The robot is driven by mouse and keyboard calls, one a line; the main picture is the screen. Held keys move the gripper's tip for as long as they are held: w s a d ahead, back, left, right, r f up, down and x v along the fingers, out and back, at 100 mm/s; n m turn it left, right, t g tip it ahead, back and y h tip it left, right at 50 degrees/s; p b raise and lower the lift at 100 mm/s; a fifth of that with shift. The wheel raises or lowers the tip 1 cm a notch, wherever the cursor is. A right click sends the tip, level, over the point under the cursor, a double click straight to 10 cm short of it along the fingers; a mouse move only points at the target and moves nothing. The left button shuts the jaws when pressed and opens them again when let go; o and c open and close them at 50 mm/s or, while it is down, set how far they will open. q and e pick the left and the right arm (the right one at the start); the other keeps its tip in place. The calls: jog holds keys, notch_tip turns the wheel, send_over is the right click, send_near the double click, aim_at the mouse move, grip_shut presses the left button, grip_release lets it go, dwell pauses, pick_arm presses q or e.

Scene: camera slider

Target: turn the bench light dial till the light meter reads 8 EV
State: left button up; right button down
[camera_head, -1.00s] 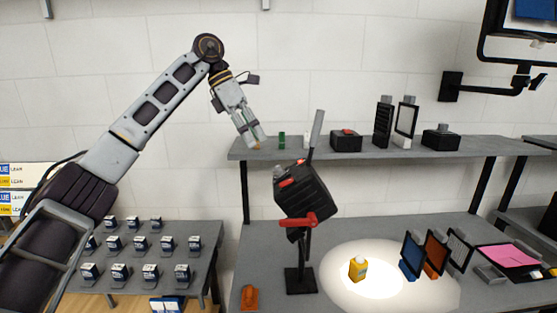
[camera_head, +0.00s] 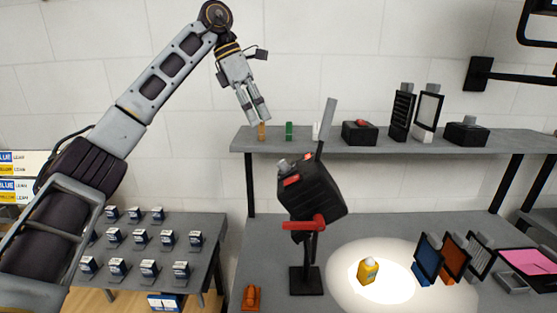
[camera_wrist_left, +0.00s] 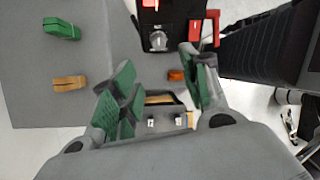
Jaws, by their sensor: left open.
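The bench light is a black box lamp (camera_head: 312,192) on a stand, tilted over the bench. A grey dial (camera_head: 283,165) sits on its back end, beside a red part; in the left wrist view the dial (camera_wrist_left: 158,40) is near the top, ahead of the fingers. A small yellow device with a pale top (camera_head: 368,270), probably the light meter, stands in the bright spot; its reading is too small to make out. My left gripper (camera_head: 257,118) is open and empty, above and left of the lamp, apart from the dial. My right gripper is not in view.
A grey shelf (camera_head: 390,148) behind the lamp holds small orange (camera_head: 262,131) and green (camera_head: 289,130) blocks and black devices. Colored filter panels (camera_head: 455,258) stand right of the bright spot. An orange object (camera_head: 251,297) lies left of the stand. A left table holds several small boxes.

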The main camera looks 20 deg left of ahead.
aim_at(280, 163)
pick_arm(q)
jog(key=shift+x, duration=6.95)
jog(key=shift+w, duration=0.1)
jog(key=shift+c, duration=0.4)
grip_shut()
